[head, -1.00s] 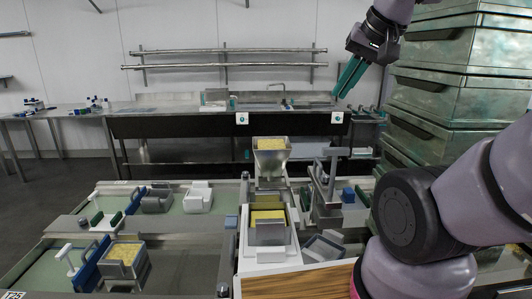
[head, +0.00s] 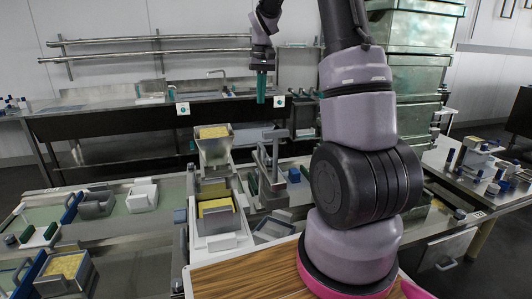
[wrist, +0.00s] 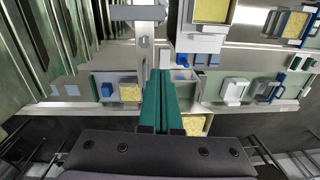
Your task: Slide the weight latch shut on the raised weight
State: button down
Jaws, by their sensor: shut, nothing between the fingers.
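My gripper (head: 261,100) has teal fingers that point down, shut against each other and empty. It hangs in the air above and slightly left of a grey metal press stand (head: 263,166), apart from it. The stand has an upright post and a short horizontal bar (head: 276,133) on top. In the wrist view, the bar (wrist: 138,13) and post lie just beyond the fingertips (wrist: 161,72). I cannot make out the weight latch or the raised weight clearly; both are too small or hidden at this angle.
Left of the stand, a steel hopper (head: 214,150) and a box (head: 217,215) hold yellow cheese. My arm covers the right part of the press table. Stacked green-grey metal bins (head: 411,60) rise behind it. A wooden board (head: 240,280) lies in front. The air around my gripper looks free.

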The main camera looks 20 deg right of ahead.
aim_at(270, 164)
jog(key=w+d+f+g, duration=0.1)
jog(key=w+f, duration=0.1)
jog(key=f, duration=0.3)
jog(key=w+d+f, duration=0.1)
jog(key=w+f, duration=0.1)
jog(key=f, duration=0.2)
jog(key=w+d+f+g, duration=0.1)
jog(key=w+f, duration=0.1)
jog(key=f, duration=0.3)
jog(key=shift+d+f+n+g, duration=0.3)
jog(key=shift+d+n, duration=0.05)
jog(key=shift+n, duration=0.05)
jog(key=x, duration=0.9)
jog(key=shift+d, duration=0.1)
jog(key=shift+f, duration=0.1)
